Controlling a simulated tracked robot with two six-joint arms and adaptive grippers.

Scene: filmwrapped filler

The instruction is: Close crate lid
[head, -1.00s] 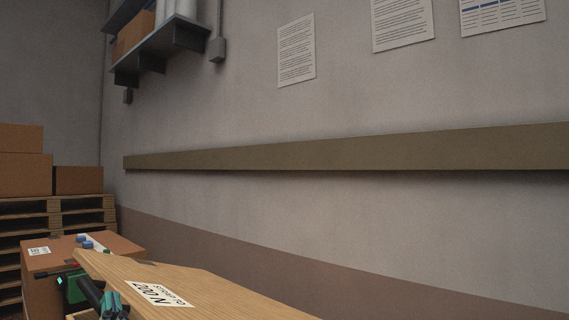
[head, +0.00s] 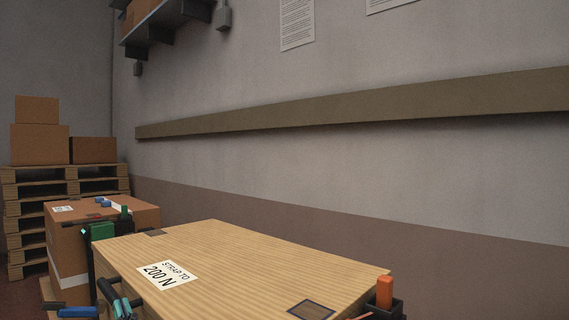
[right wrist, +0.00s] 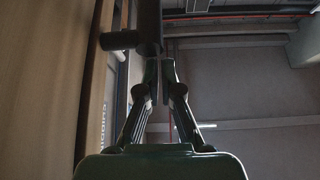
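The crate lid (head: 245,262) is a pale wooden panel with a "STRAP TO 200 N" label, at the bottom middle of the head view. A dark handle (head: 107,291) is at its left edge; a dark bar with a side knob also shows in the right wrist view (right wrist: 147,28). My right gripper (head: 122,307), with teal fingers, is at this handle. The crate below the lid is hidden. My left gripper is not seen.
A cardboard box (head: 135,214) with a green device (head: 102,232) stands behind the lid's left end. Pallets (head: 65,185) with cartons (head: 40,145) are at the far left. An orange item (head: 385,292) in a black holder is at the lid's right corner. A wall rail (head: 350,105) runs behind.

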